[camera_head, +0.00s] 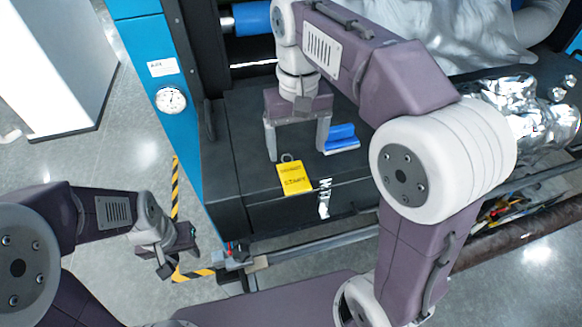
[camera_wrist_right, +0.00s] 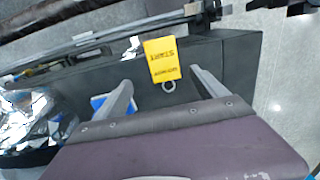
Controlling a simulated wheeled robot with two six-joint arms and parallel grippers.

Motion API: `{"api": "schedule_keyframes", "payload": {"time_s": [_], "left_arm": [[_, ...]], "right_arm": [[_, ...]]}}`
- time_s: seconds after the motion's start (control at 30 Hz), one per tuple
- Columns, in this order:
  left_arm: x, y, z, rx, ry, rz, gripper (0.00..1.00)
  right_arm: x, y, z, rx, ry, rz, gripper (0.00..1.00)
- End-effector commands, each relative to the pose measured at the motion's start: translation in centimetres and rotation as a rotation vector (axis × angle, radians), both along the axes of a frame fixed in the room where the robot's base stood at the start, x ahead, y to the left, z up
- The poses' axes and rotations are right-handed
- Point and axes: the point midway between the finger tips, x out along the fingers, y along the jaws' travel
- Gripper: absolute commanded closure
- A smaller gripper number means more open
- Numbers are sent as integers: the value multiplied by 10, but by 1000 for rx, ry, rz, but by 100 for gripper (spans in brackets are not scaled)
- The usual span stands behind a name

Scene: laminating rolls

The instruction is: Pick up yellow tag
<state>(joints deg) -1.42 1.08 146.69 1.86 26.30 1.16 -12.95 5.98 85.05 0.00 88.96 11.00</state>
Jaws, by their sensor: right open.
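Nothing is between the fingers. My left gripper (camera_head: 181,262) hangs at the lower left, apart from the machine, and looks open and empty.
A blue block (camera_head: 341,137) lies right of my right gripper. Crumpled silver foil (camera_head: 520,110) is at the right. A blue panel (camera_head: 165,75) with a gauge (camera_head: 171,99) stands left of the machine top. A rail (camera_head: 310,243) runs along the front.

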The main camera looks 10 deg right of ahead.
Motion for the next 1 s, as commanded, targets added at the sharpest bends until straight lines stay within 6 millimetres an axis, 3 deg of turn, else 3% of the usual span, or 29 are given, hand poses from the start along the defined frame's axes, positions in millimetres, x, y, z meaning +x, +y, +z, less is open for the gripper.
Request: {"api": "schedule_keyframes", "payload": {"time_s": [0.1, 0.33, 0.6, 1.0], "left_arm": [[0, 0, 0, 0, 0, 0, 64], [0, 0, 4, 0, 0, 0, 64], [0, 0, 9, 0, 0, 0, 64], [0, 0, 9, 0, 0, 0, 64]], "right_arm": [[-1, 0, -17, -1, 3, 0, 18], [0, 3, -30, -1, 3, 1, 18], [2, 8, -72, 0, 2, 0, 18], [2, 8, -75, 0, 0, 0, 18]]}}
